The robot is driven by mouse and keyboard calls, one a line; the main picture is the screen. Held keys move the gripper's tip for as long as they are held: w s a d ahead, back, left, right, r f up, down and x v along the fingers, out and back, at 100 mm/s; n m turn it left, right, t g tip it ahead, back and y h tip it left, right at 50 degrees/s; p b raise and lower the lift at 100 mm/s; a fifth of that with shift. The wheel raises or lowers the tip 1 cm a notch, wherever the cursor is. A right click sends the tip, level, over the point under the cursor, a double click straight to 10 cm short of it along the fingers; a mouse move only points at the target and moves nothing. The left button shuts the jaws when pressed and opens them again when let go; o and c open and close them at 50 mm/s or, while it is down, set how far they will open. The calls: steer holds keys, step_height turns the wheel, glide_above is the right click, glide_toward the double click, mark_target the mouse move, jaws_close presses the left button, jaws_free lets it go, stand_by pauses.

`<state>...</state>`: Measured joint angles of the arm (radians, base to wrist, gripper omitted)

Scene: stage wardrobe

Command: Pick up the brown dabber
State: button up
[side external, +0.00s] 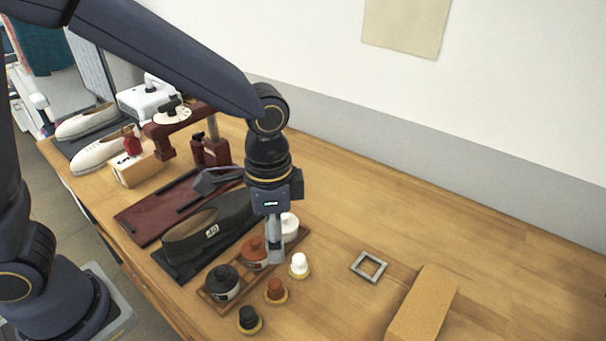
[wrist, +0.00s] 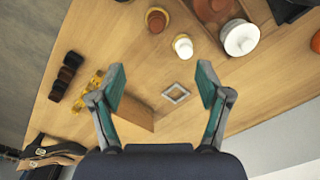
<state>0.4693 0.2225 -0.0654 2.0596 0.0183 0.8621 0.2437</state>
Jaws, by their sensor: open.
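The brown dabber (side external: 275,290) stands upright on a yellowish round base on the table, between a black dabber (side external: 248,318) and a white dabber (side external: 299,264). In the wrist view the brown dabber (wrist: 157,19) is near the top edge, with the white dabber (wrist: 183,47) just below and right of it. My gripper (side external: 275,256) points down near the row of jars, behind the brown dabber in the side view. In the wrist view my gripper (wrist: 161,75) is open, with nothing between its fingers. The brown dabber lies beyond the fingertips, apart from them.
A wooden tray (side external: 302,238) holds a black jar (side external: 222,284), a brown jar (side external: 252,252) and a white jar (side external: 290,228). A dark shoe (side external: 205,232) lies behind. A square metal frame (side external: 369,266) and a tan block (side external: 422,305) are to the right. Bare table surrounds the frame.

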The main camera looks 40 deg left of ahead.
mark_target(275, 283)
step_height(275, 283, down, 11)
steer(key=shift+s+r, duration=0.1)
steer(key=shift+r, duration=0.05)
steer(key=f, duration=0.2)
steer(key=s+f, duration=0.1)
steer(key=f, duration=0.1)
steer(key=shift+a+f, duration=0.1)
steer(key=shift+f, duration=0.05)
steer(key=shift+w+f, duration=0.1)
steer(key=shift+f, duration=0.4)
steer(key=c, duration=1)
